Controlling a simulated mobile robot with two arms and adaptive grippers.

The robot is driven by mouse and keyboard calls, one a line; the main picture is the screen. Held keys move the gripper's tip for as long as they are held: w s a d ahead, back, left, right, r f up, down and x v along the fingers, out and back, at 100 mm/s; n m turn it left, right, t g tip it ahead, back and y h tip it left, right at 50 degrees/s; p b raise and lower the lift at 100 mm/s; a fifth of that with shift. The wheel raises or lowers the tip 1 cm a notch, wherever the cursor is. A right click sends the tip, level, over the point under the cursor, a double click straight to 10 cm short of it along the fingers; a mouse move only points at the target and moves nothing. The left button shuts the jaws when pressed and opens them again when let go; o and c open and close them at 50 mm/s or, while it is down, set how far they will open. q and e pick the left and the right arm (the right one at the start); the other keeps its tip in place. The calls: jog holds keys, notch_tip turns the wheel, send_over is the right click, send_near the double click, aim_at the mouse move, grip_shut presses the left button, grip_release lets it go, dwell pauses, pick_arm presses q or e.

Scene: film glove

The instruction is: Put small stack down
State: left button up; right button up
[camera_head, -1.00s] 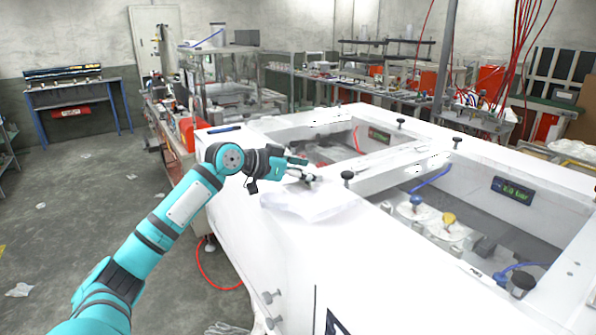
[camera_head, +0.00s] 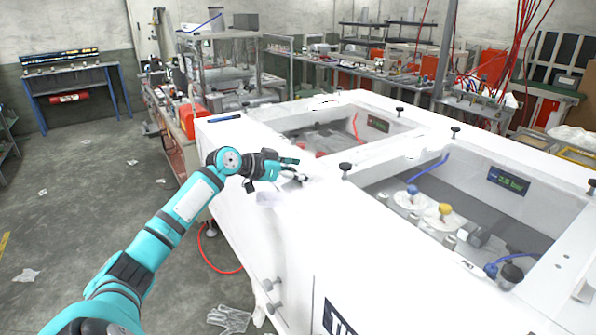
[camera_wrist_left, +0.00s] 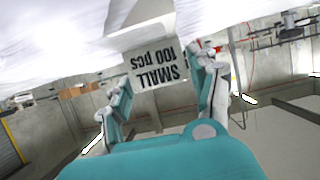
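My left gripper (camera_head: 300,168) is above the near white top of the cabinet (camera_head: 240,140), with its two fingers visibly apart. In the left wrist view its fingers (camera_wrist_left: 166,75) are on both sides of an upside-down card reading "SMALL 100 pcs", the label of the small stack (camera_wrist_left: 157,64). The label's edges lie close to the fingers; whether they pinch it is unclear. A pale sheet-like part of the stack (camera_head: 271,198) shows just below the gripper in the head view, blending into the white cabinet. Whether it touches the surface is unclear. My right gripper is out of view.
The cabinet has two sunken openings with dark knobs (camera_head: 345,167) on the rim. The right one holds yellow-capped and blue-capped fittings (camera_head: 440,212). A glove-like item (camera_head: 229,318) lies on the floor by the cabinet. Open floor is at left; benches stand behind.

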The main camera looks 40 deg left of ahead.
pick_arm(q)
jog(key=shift+o, duration=0.9)
jog(key=shift+s, duration=0.1)
notch_tip(320, 180, up, 4)
jog(key=b, duration=0.5)
send_over(267, 194)
jog(key=shift+f, duration=0.1)
jog(key=shift+v, duration=0.95)
